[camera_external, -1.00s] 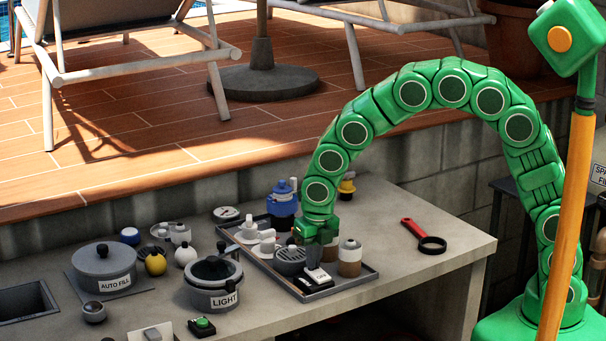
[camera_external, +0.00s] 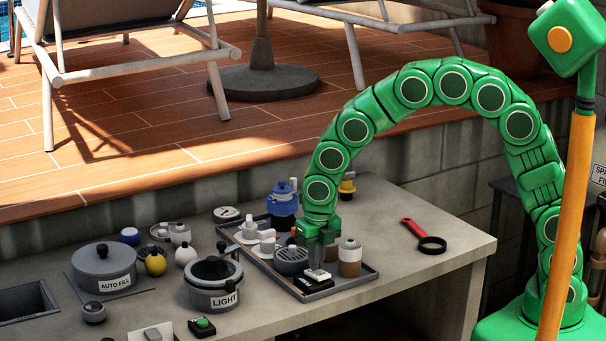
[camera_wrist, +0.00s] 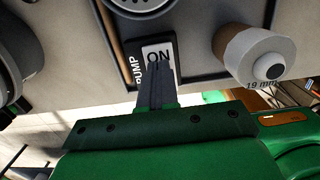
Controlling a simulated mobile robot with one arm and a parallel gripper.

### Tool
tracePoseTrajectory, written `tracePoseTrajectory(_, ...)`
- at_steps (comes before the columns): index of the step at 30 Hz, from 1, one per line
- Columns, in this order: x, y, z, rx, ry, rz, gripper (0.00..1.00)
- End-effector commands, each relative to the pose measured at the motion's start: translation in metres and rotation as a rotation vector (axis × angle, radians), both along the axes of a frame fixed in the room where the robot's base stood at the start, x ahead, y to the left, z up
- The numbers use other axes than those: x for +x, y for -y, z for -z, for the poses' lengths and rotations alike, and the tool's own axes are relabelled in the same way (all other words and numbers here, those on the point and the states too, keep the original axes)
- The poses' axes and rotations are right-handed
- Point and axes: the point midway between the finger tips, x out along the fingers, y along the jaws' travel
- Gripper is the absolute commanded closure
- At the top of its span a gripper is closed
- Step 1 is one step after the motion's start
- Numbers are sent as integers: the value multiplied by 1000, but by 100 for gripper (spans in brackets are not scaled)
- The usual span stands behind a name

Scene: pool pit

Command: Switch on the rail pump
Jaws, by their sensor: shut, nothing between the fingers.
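The pump switch (camera_wrist: 138,55) is a black block lettered PUMP, with a white ON face (camera_wrist: 158,50) in the wrist view. In the external view the switch (camera_external: 312,283) lies at the front of the dark tray, its small white face (camera_external: 318,274) looking fairly flat. My gripper (camera_wrist: 157,68) is shut and empty. Its fingertips overlap the lower part of the ON face in the wrist view. In the external view my gripper (camera_external: 316,264) points down right at the switch. Its fingers hide part of the switch, and I cannot tell whether they touch it.
The tray (camera_external: 352,285) has a raised rim. A red-handled magnifier (camera_external: 425,237) lies on the bench further right. A LIGHT pot (camera_external: 213,283) stands left.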

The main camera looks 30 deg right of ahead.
Motion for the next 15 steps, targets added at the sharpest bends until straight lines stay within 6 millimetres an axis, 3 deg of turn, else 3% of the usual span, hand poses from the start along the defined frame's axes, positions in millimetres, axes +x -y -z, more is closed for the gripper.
tracePoseTrajectory(10, 0, 0, -3, 0, 0, 0, 100)
tracePoseTrajectory(15, 3, -1, -19, 4, 2, 0, 100)
